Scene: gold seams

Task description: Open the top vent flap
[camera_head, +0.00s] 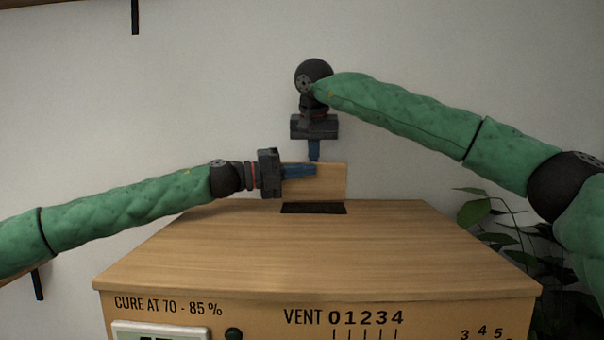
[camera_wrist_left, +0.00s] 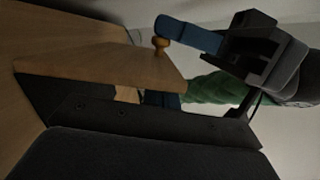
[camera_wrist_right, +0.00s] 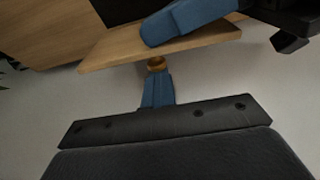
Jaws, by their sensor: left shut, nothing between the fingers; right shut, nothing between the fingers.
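The wooden vent flap (camera_head: 332,187) stands raised, roughly upright, behind a dark slot (camera_head: 313,208) at the back of the box top. Its small knob (camera_wrist_right: 157,64) shows in the right wrist view; it also shows in the left wrist view (camera_wrist_left: 161,44). My left gripper (camera_head: 314,170) is shut and empty, lying across the flap's near face. My right gripper (camera_head: 314,158) is shut and empty, pointing down at the flap's top edge. Its fingertips are close to the knob on the flap's far side; I cannot tell whether they touch it.
The wooden box (camera_head: 300,245) has a broad, clear top with printed vent and cure markings on its front. A pale wall (camera_head: 220,80) stands behind it. A leafy plant (camera_head: 490,215) is at the right. A shelf edge (camera_head: 20,270) shows at the left.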

